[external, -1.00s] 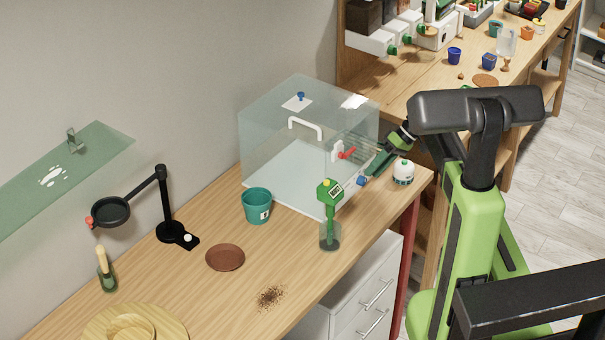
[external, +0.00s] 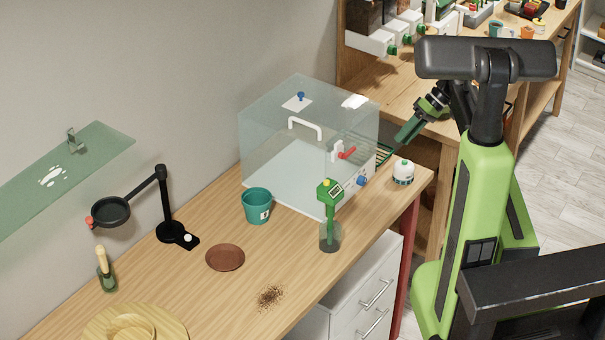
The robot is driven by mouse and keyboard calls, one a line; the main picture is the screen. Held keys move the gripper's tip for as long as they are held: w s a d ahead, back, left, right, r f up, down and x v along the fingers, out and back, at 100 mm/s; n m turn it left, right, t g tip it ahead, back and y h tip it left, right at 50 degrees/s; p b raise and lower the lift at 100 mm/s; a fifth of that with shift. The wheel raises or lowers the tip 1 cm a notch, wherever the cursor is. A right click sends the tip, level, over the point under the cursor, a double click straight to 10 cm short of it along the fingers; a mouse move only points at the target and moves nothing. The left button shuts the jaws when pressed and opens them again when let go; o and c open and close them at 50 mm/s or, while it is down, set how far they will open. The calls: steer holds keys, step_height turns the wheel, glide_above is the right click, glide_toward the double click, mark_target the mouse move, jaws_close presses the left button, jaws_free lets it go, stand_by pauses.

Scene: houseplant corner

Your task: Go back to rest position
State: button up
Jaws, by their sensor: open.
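The box has a white handle, a red lever (external: 347,153) and a blue knob (external: 362,181). A green tool in a cup (external: 330,235), a teal pot (external: 257,206), a brown saucer (external: 225,257) and a lamp-like stand (external: 167,210) occupy the table. A second bench stands behind.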

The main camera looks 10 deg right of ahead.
steer(key=s+a+f+h, duration=0.3)
steer(key=s+f, duration=0.1)
steer(key=s, duration=0.5)
steer(key=s+d+f+m+t+h, duration=0.1)
steer(key=s+d+f+m+h, duration=0.1)
steer(key=s+d+m+h, duration=0.3)
steer(key=s+d+m, duration=0.1)
steer(key=d+m, duration=0.1)
steer(key=d, duration=0.1)
steer(key=shift+s+d+f+m+t, duration=0.25)
steer(key=shift+d+f+m+t, duration=0.05)
steer(key=shift+f+m, duration=0.1)
stand_by(1.6)
